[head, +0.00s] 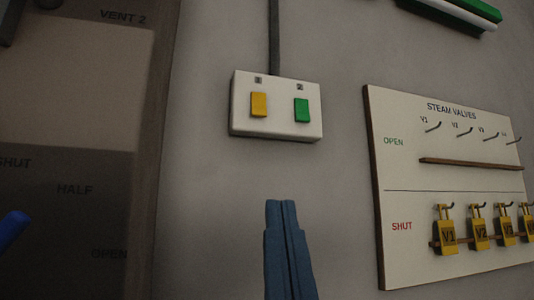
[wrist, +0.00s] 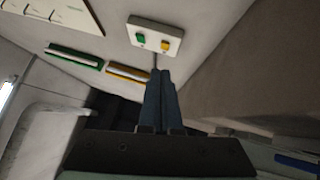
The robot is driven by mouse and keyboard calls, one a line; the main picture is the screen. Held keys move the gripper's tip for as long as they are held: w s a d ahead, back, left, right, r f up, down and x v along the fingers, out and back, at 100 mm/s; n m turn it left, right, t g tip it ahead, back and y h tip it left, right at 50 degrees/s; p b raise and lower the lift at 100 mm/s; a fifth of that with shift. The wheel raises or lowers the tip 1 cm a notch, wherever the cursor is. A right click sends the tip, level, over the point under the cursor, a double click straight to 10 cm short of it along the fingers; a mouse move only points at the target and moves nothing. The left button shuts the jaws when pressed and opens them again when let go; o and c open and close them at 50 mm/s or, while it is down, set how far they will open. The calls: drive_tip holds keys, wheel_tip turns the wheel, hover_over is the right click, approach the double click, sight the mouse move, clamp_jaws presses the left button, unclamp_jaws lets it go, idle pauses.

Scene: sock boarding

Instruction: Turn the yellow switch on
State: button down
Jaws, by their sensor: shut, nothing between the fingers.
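The yellow switch (head: 259,105) is the left rocker on a white switch box (head: 275,130) fixed to the grey wall, under a small label "1". A green switch (head: 302,110) sits to its right under "2". In the wrist view the yellow switch (wrist: 165,45) is right of the green switch (wrist: 141,39), on the same box (wrist: 153,28). My gripper (head: 281,202) is below the box in the head view, its blue fingers together and empty, apart from the box. The fingertips also show in the wrist view (wrist: 160,72). I cannot tell which way the yellow rocker is tipped.
A steam valves board (head: 448,175) with hooks and yellow tags hangs at the right. A vent panel (head: 80,160) with a blue handle (head: 14,225) stands at the left. A conduit (head: 274,40) rises from the box. The wall around the box is bare.

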sight(259, 105)
wheel_tip(259, 105, up, 9)
drive_tip(key=w+d+n+g+y+p, duration=0.1)
drive_tip(key=d+n+g+y+p, duration=0.1)
drive_tip(key=y, duration=0.4)
drive_tip(key=shift+d+n+y, duration=0.2)
drive_tip(key=shift+n+y, duration=0.1)
drive_tip(key=shift+n, duration=0.3)
drive_tip(key=shift+w, duration=0.15)
drive_tip(key=p+x, duration=0.2)
drive_tip(key=x, duration=0.2)
drive_tip(key=w+f+p+x, duration=0.1)
drive_tip(key=p+x, duration=0.1)
drive_tip(key=x, duration=0.2)
drive_tip(key=f+p+x, duration=0.1)
drive_tip(key=p+x, duration=0.1)
drive_tip(key=x, duration=0.2)
drive_tip(key=shift+w+a+r+p, duration=0.15)
drive_tip(key=shift+w+a+p, duration=0.15)
drive_tip(key=shift+w+p, duration=0.1)
drive_tip(key=shift+w+a, duration=0.15)
drive_tip(key=shift+w, duration=0.2)
